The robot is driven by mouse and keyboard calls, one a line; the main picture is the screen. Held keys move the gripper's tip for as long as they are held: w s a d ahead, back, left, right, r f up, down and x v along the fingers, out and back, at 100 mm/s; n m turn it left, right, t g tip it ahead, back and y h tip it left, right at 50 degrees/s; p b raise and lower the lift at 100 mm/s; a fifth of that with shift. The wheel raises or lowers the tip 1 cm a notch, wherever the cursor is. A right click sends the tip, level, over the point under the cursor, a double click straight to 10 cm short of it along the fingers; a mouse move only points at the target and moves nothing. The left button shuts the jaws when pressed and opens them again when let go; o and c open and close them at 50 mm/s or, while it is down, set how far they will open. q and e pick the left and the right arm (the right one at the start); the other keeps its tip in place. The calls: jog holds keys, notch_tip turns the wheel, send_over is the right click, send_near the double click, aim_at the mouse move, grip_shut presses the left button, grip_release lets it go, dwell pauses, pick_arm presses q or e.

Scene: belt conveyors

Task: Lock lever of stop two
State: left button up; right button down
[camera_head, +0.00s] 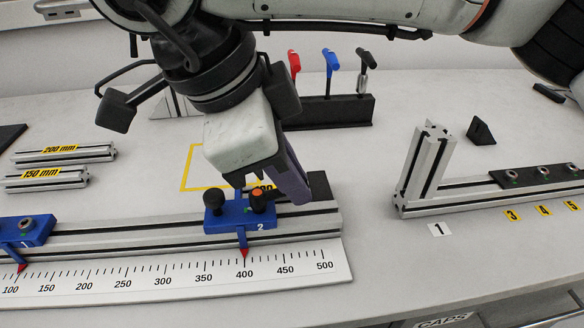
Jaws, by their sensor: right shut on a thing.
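Stop two (229,215) is a blue block marked 2 on the aluminium rail, with its red pointer (244,253) at the 400 mark of the scale. It carries a black knob (213,200) on its left and a dark lever hub with an orange top (258,199) on its right. My right gripper (268,188) comes down from above, right behind this hub, and its jaws are shut on the lever of stop two. The gripper body and fingers hide most of the lever, so its angle cannot be told. My left gripper is not in view.
Stop one (32,233) sits on the rail (130,235) at the left. Behind lie the 200 mm and 150 mm profiles (60,152). A black rack (325,112) holds red, blue and black handled tools. A profile assembly (470,192) stands at the right.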

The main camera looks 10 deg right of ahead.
dwell(0.4)
jog(key=c, duration=1.8)
grip_release()
jog(key=p+v, duration=0.2)
jog(key=v, duration=0.8)
jog(key=shift+r, duration=0.15)
jog(key=shift+a, duration=0.1)
jog(key=shift+s, duration=0.1)
